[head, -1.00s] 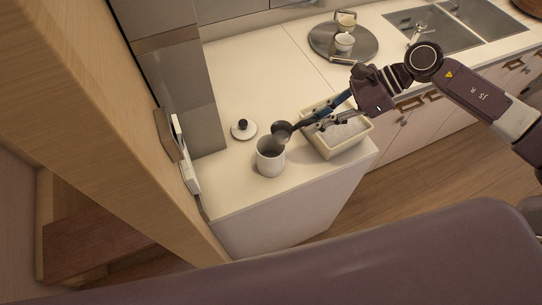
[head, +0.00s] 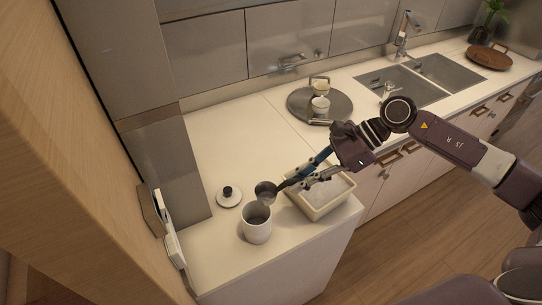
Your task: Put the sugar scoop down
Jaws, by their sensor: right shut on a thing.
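The sugar scoop has a round grey bowl (head: 265,192) and a blue and dark handle. My right gripper (head: 298,178) is shut on the scoop and holds it over the counter. The scoop's bowl is just above and behind the rim of a white canister (head: 257,226), which stands open near the counter's front end. The gripper is over the left side of a cream bin (head: 326,205) with white contents. A white lid with a dark knob (head: 229,196) lies on the counter left of the scoop. My left gripper is not in view.
A round grey tray (head: 297,109) with cups stands farther back. Beyond it is a double sink (head: 425,82), with a wooden tray (head: 490,57) at the far right. A wooden panel borders the left. The counter behind the lid is clear.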

